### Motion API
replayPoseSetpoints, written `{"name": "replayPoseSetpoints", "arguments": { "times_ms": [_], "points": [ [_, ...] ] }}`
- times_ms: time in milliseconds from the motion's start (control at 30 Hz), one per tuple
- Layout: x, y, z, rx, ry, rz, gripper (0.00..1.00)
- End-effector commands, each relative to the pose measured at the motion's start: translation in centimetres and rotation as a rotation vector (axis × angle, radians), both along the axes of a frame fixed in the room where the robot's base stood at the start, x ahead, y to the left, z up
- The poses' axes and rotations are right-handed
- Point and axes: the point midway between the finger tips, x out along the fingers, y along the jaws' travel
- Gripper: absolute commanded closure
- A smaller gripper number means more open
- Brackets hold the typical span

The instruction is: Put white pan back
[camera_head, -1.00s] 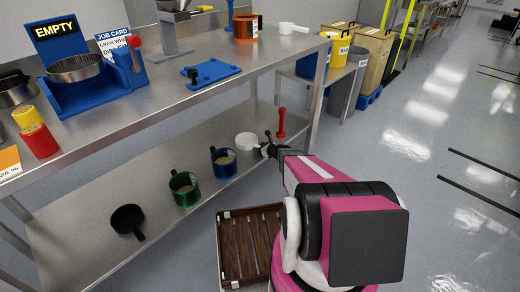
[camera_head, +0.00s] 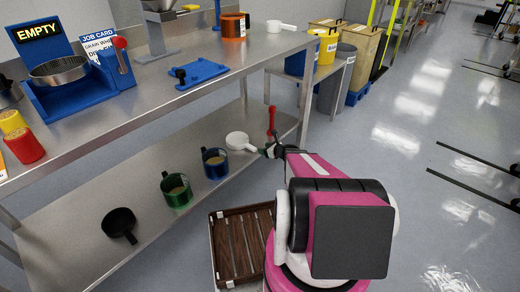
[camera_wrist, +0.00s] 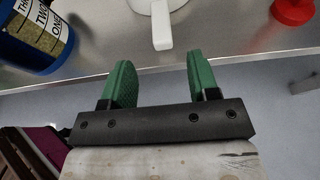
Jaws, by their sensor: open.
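A white pan (camera_head: 237,140) rests on the lower metal shelf, its handle pointing toward the shelf's front edge. In the wrist view its white handle (camera_wrist: 162,28) lies ahead of my gripper (camera_wrist: 158,72), roughly in line with the space between the green fingers. My gripper (camera_head: 268,149) is open and empty, just off the handle's end at the shelf's front edge. A second white pan (camera_head: 279,25) with a handle sits on the upper tabletop at the back.
A blue cup (camera_head: 215,163), a green cup (camera_head: 176,190) and a black pan (camera_head: 119,222) stand left along the shelf (camera_head: 75,245). A red-handled tool (camera_head: 271,121) stands behind my gripper. A brown slatted crate (camera_head: 240,245) sits below.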

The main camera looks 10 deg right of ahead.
Motion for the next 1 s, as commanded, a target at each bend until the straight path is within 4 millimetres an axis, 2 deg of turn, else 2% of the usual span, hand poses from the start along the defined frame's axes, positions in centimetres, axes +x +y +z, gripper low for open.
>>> {"name": "replayPoseSetpoints", "arguments": {
  "times_ms": [167,367,500,700,900,1000],
  "points": [
    [-1.0,0.6,1.0,-0.051,-0.016,0.052,0.45],
    [-4.0,4.9,4.1,-0.314,-0.103,0.336,0.45],
    [-7.4,8.1,6.5,-0.568,-0.197,0.633,0.45],
    [-13.6,10.9,10.2,-0.95,-0.342,1.148,0.45],
    [-19.3,10.7,13.8,-1.261,-0.446,1.681,0.45],
    [-21.2,10.0,15.4,-1.357,-0.466,1.891,0.45]
  ]
}}
